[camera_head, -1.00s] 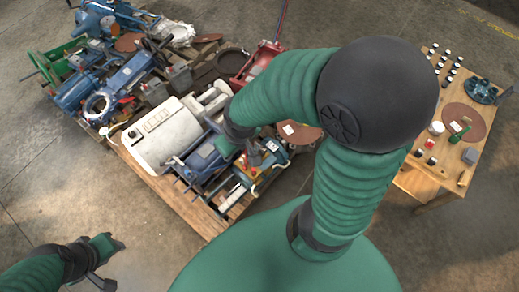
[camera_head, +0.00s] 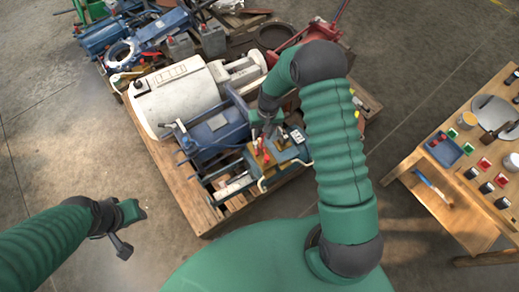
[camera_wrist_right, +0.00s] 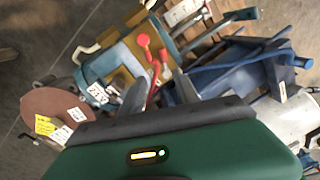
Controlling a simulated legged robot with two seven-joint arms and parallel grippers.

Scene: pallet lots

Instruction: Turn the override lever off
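A red-handled lever (camera_head: 265,151) stands on a blue and yellow unit near the front of the pallet. In the right wrist view two red parts show on it, a rounded tip (camera_wrist_right: 144,41) and a longer handle (camera_wrist_right: 155,72). I cannot tell which is the override lever. My right gripper (camera_head: 266,122) is right by the unit; in the wrist view its grey fingers (camera_wrist_right: 160,92) are apart, with the red handle between or just beyond them. Contact is not clear. My left gripper (camera_head: 131,218) hangs over bare floor at left, away from the pallet.
The wooden pallet (camera_head: 165,180) is crowded with a white cylindrical machine (camera_head: 178,95), a blue frame machine (camera_head: 215,130) and other parts. A wooden table (camera_head: 415,165) with small items stands at right. Floor between is clear.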

